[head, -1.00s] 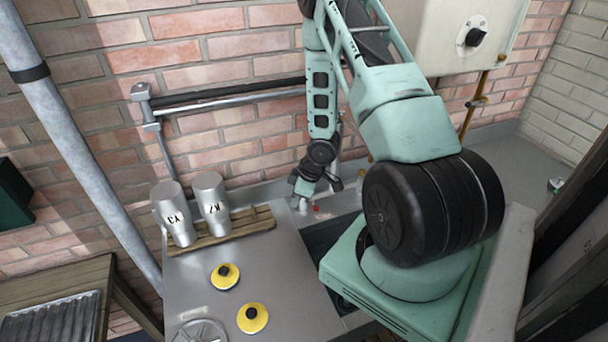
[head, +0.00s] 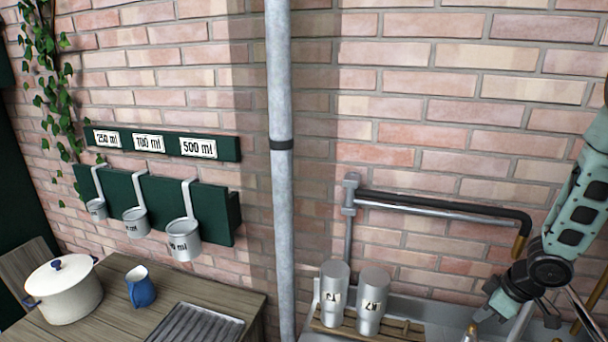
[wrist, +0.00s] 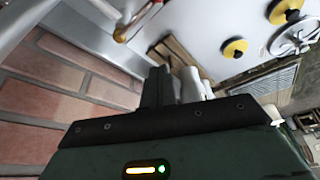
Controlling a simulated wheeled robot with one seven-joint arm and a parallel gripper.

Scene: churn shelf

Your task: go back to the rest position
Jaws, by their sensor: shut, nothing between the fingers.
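My gripper (head: 508,300) is at the lower right of the head view, in front of the brick wall and to the right of the two metal cans. In the wrist view its dark fingers (wrist: 160,86) are together, with nothing held between them. My arm runs up and out of the right edge of the head view.
Two metal cans (head: 333,293) (head: 371,302) stand on a wooden rack (head: 400,328) below a wall rail (head: 430,205). A grey pipe (head: 281,180) rises at centre. Measuring cups (head: 183,240) hang left, above a table with a white pot (head: 68,295) and blue jug (head: 140,290). Yellow discs (wrist: 235,48) show in the wrist view.

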